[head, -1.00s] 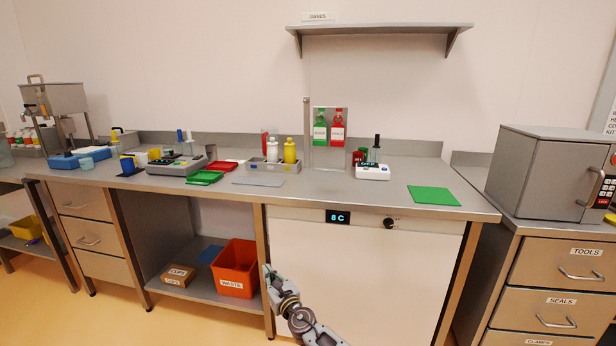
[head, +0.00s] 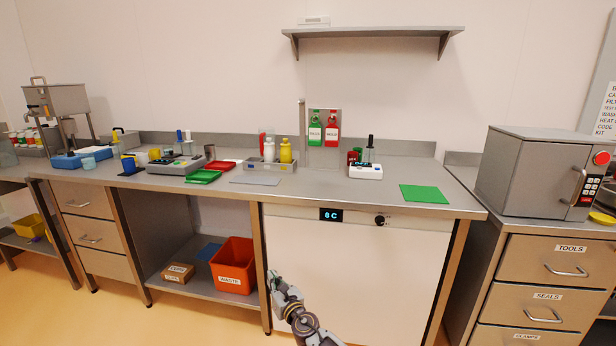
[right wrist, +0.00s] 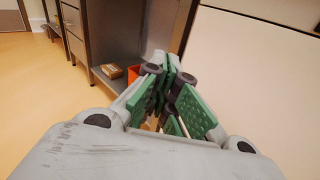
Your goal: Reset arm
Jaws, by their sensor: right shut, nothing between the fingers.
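My right gripper (head: 273,277) is low in the head view, in front of the white cabinet door below the bench. In the right wrist view its green-padded fingers (right wrist: 168,88) are drawn together with nothing between them. It hangs clear of the bench top and touches nothing that I can see. My left gripper is not in view.
A steel bench (head: 330,185) carries trays, bottles and small instruments. An orange waste bin (head: 233,262) and a cardboard box (head: 178,272) sit on the open lower shelf. A steel oven-like box (head: 540,172) stands at right. Floor at front left is clear.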

